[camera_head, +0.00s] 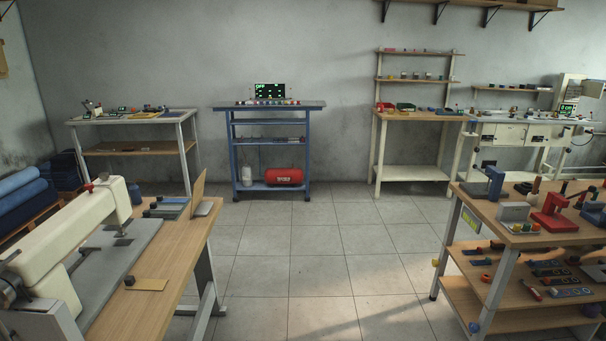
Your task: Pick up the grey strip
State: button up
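I cannot single out a grey strip with certainty. Dark flat strips (548,264) lie on the middle shelf of the right workbench, but they are small and their colour is hard to tell. Flat grey-green pieces (167,206) lie at the far end of the left table, beside an upright tan panel (198,191). My gripper is not in view.
A cream sewing machine (70,232) stands on the left wooden table (170,262). The right workbench (508,238) carries a red tool (554,214) and small parts. A blue trolley (233,157) and benches line the back wall. The tiled floor (325,245) between is clear.

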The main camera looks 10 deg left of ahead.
aim_at(153, 206)
jog(key=z, duration=0.05)
jog(key=i, duration=6)
